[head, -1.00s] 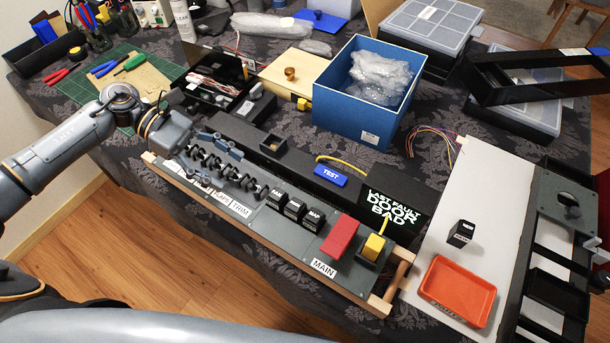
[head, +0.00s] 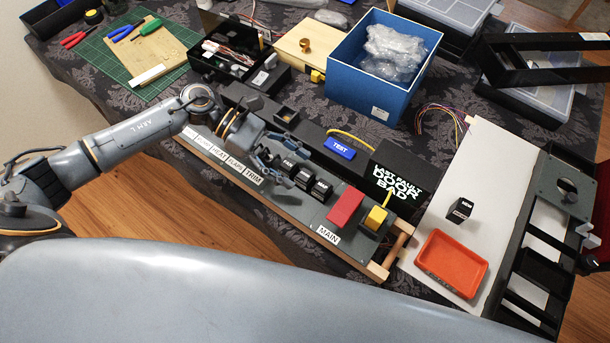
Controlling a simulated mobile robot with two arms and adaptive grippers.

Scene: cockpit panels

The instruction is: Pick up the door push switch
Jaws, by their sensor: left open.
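Three black push switches with white lettering, too small to read surely, stand in a row on the long grey panel (head: 282,205): a left one (head: 289,166), a middle one (head: 304,179) and a right one (head: 321,191). I cannot tell which is the door switch. A loose black switch marked NEW (head: 460,210) stands on the white board. The screen (head: 398,187) reads "LAST FAULT DOOR BAD". My left gripper (head: 271,160) is open and over the panel, close beside the left switch. It hides the knobs behind it. My right gripper is not in view.
A red block (head: 345,207) and a yellow switch (head: 376,218) stand right of the row. Behind are a blue TEST button (head: 340,147) and a blue box (head: 372,92). An empty orange tray (head: 451,263) lies on the white board (head: 478,165).

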